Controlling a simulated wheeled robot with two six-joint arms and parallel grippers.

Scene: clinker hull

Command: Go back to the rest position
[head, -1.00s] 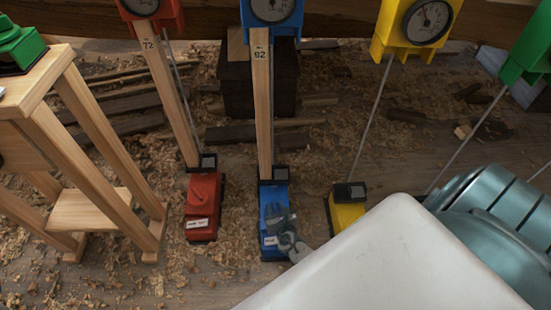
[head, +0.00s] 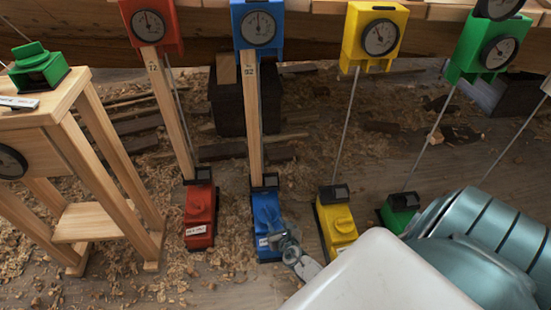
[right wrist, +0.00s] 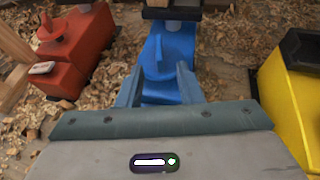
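My right gripper (head: 282,238) is low over the front right part of the blue base block (head: 267,212). In the right wrist view its two fingers (right wrist: 159,80) are apart, with nothing held between them. The upright blue grip (right wrist: 157,57) of that block shows just beyond the fingertips; I cannot tell whether they touch it. A wooden stick marked 92 (head: 252,110) stands at the block's back, up to the blue dial gauge (head: 259,25). My left gripper is not in view.
A red block (head: 200,215) stands left of the blue one and a yellow block (head: 338,228) right. A green block (head: 399,213) is farther right. Red (head: 150,25), yellow (head: 372,38) and green (head: 487,50) gauges hang above. A wooden stand (head: 115,165) is at left. Shavings litter the floor.

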